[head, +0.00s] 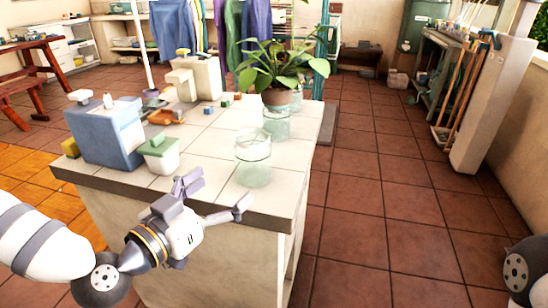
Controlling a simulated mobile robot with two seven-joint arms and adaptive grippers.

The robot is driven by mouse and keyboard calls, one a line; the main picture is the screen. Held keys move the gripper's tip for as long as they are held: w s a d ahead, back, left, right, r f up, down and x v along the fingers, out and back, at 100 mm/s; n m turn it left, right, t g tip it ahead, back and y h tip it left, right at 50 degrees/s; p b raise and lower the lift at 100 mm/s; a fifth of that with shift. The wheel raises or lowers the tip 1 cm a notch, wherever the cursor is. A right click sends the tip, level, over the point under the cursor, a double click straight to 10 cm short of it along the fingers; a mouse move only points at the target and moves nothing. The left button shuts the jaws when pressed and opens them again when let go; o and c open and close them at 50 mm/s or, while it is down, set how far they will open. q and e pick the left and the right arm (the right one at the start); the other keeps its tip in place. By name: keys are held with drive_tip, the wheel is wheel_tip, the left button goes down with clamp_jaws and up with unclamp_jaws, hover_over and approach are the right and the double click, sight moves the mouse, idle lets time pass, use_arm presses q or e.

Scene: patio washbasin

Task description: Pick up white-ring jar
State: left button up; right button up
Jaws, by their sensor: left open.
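A clear greenish glass jar (253,168) stands upright at the near right part of the tiled counter (215,150), with a pale ring around its upper part. A second glass jar (277,123) stands just behind it. I cannot tell for sure which is the white-ring jar. My left gripper (218,192) is open and empty at the counter's front edge, to the left of and nearer than the front jar, not touching it. My right gripper is out of view.
A potted plant (276,72) stands behind the jars. A blue box (104,135), a white tub with green lid (159,154), an orange item (166,117) and small coloured blocks crowd the left and back. Tiled floor (375,200) to the right is clear.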

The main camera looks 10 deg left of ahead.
sight(262, 138)
use_arm(q)
drive_tip(key=shift+t, duration=0.4)
drive_tip(key=x, duration=0.4)
drive_tip(key=r+x, duration=0.1)
drive_tip(key=x, duration=0.3)
drive_tip(key=a+r+b+x, duration=0.1)
drive_tip(key=x, duration=0.3)
drive_tip(key=shift+w, duration=0.5)
drive_tip(key=shift+r, duration=0.1)
drive_tip(key=c, duration=1.3)
